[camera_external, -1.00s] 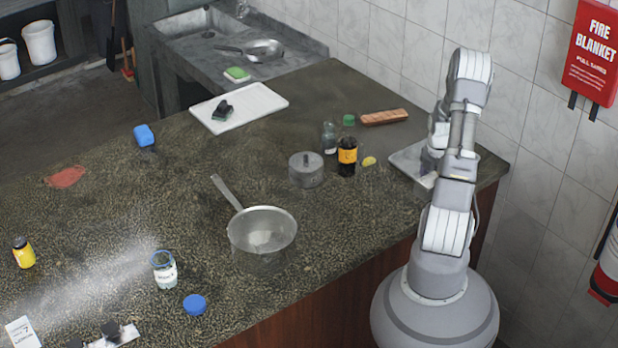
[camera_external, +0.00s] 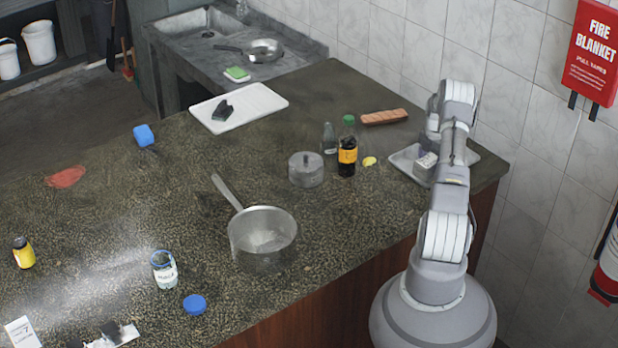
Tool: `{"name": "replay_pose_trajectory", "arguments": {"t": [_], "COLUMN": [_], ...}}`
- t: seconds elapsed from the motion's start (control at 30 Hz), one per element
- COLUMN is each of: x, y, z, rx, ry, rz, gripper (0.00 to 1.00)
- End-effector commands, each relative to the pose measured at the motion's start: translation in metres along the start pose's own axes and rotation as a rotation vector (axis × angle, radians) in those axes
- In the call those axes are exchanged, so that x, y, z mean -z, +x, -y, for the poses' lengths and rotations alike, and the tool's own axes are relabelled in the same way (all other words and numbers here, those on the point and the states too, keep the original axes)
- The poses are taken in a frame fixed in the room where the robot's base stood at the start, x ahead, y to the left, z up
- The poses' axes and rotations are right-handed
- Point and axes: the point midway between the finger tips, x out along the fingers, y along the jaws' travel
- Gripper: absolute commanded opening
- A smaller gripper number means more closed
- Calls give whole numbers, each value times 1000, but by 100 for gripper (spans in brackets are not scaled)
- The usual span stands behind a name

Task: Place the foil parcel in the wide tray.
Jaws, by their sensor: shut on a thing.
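A shallow grey metal tray (camera_external: 400,165) lies at the right end of the counter, partly hidden by my arm; it looks like the wide tray. My gripper (camera_external: 425,168) points down over this tray. It is shut on a small greyish thing, which I take to be the foil parcel; its outline is hard to tell from the fingers. I cannot tell whether it touches the tray floor. No other foil parcel shows.
Left of the tray stand a dark bottle with an orange label (camera_external: 347,157), a clear bottle (camera_external: 329,138), a lidded pot (camera_external: 306,170) and a yellow lemon piece (camera_external: 369,161). A brown block (camera_external: 384,117) lies behind. A saucepan (camera_external: 262,232) stands mid-counter.

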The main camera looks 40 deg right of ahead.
Motion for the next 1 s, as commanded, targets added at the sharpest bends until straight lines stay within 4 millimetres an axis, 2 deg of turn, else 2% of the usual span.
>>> {"name": "replay_pose_trajectory", "arguments": {"t": [0.33, 0.37, 0.47, 0.77, 0.87, 1.0], "x": [0, 0, 0, 0, 0, -1], "y": [5, 6, 5, 3, -5, -34], "z": [0, 0, 0, 0, 0, 0], "rx": [-2, -1, -1, -2, -3, -4], "ry": [1, 1, 1, 1, 1, 2], "rz": [2, 1, 1, 1, 2, 3], "gripper": [31, 76, 99, 99, 99, 99]}}
